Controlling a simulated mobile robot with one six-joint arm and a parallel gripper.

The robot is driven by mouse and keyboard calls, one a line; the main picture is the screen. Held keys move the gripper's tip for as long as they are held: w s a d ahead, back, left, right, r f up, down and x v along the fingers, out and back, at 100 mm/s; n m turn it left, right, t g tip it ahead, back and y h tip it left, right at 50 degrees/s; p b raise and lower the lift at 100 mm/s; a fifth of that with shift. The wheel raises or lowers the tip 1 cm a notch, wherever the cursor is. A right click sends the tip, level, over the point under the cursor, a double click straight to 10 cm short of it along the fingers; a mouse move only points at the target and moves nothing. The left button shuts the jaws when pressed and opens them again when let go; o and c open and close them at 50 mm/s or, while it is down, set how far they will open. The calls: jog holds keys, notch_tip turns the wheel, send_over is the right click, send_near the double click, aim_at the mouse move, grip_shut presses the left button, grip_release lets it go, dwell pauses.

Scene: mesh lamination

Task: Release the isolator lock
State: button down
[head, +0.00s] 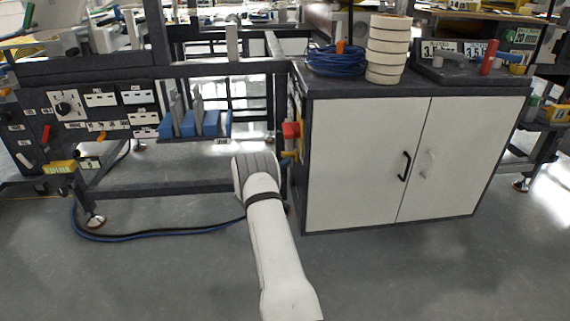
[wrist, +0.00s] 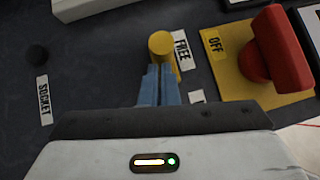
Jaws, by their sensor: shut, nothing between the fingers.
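In the wrist view a yellow round-ended knob (wrist: 160,44) stands out from a dark panel (wrist: 100,55), beside a label reading FREE (wrist: 181,52). I take it for the isolator lock. My gripper (wrist: 159,70) has its two blue-grey fingers together, empty, with the tips just below the knob in the picture; I cannot tell whether they touch it. To the right, a red isolator handle (wrist: 280,50) sits on a yellow plate (wrist: 228,68) marked OFF. In the head view the red handle (head: 291,130) shows on the cabinet's left side; my arm hides the gripper.
A SOCKET label (wrist: 44,100) and a dark round fitting (wrist: 37,55) are on the panel's left. The white cabinet (head: 365,160) bears a blue cable coil (head: 335,62) and a stack of rolls (head: 388,48). A dark cable (head: 150,236) crosses the otherwise open floor.

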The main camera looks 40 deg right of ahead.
jog(key=shift+w+a+r, duration=0.25)
jog(key=shift+w+r, duration=0.1)
jog(key=shift+w, duration=0.05)
jog(key=s+a+f+p, duration=0.3)
jog(key=s+a, duration=0.3)
jog(key=a, duration=0.5)
jog(key=shift+s+p, duration=0.25)
jog(key=shift+p, duration=0.55)
jog(key=shift+a+r, duration=0.1)
